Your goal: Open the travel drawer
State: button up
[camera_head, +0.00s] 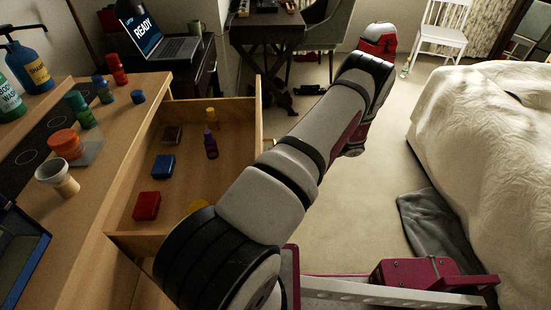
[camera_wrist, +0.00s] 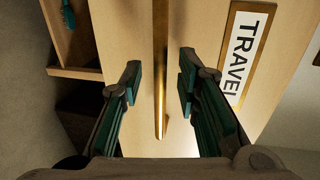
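The travel drawer shows in the wrist view by its pale wooden front with a black-on-white TRAVEL label (camera_wrist: 244,50) in a brass frame. A long brass bar handle (camera_wrist: 160,40) runs along that front. My gripper (camera_wrist: 158,82) is open, with one finger on each side of the bar and visible gaps to it. In the head view a wooden drawer (camera_head: 236,110) stands pulled out of the dresser. Its label is not visible there, and my arm covers part of its front. My gripper's fingertips are hidden behind my arm in that view.
The open drawer holds a red box (camera_head: 146,206), a blue box (camera_head: 164,164) and a purple bottle (camera_head: 210,144). Bottles and jars stand on the dresser top (camera_head: 100,180). A bed (camera_head: 480,150) and grey cloth (camera_head: 432,228) lie right. Carpet between is clear.

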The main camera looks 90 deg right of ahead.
jog(key=a+v, duration=0.1)
jog(key=v, duration=0.9)
jog(key=shift+s+d, duration=0.4)
jog(key=shift+r, duration=0.1)
